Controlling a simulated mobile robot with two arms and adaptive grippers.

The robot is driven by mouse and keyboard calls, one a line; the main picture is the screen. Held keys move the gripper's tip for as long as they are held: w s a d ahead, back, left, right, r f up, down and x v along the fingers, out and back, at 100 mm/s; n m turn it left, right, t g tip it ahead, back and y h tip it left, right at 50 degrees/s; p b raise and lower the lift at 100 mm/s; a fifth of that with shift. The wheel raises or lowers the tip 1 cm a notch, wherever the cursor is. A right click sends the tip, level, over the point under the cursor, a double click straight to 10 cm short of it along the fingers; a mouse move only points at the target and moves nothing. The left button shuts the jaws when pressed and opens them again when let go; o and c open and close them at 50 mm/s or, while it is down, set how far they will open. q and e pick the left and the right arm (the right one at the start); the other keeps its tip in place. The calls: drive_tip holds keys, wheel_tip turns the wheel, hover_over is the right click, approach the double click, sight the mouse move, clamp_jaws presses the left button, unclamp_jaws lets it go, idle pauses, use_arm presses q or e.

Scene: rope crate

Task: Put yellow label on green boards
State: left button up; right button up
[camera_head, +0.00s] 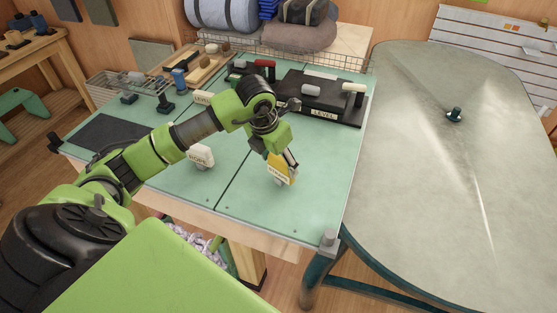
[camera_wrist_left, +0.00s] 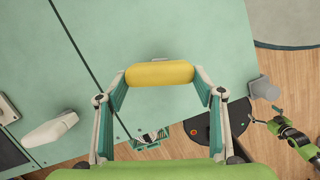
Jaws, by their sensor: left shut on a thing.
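The yellow label (camera_head: 281,171) is a small block with dark lettering on its face. My left gripper (camera_head: 284,160) is shut on it, over the front part of the green boards (camera_head: 240,195). In the left wrist view the yellow label (camera_wrist_left: 160,73) spans between the fingertips, with green board (camera_wrist_left: 150,30) behind it. I cannot tell whether the label touches the board. A dark seam divides the boards. My right gripper (camera_wrist_left: 263,121) shows small at the lower right of the wrist view; its fingers are too small to read.
Behind are a black tray (camera_head: 318,97) with a LEVEL label, and a wire basket (camera_head: 290,52). A grey rounded table (camera_head: 450,170) lies to the right. The boards right of the gripper are clear.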

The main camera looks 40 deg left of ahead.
use_arm(q)
drive_tip(key=shift+f, duration=0.45)
drive_tip(key=shift+f+b, duration=0.5)
drive_tip(key=shift+b, duration=0.05)
drive_tip(key=o, duration=1.5)
drive_tip(key=shift+r, duration=0.1)
drive_tip(key=v, duration=1.2)
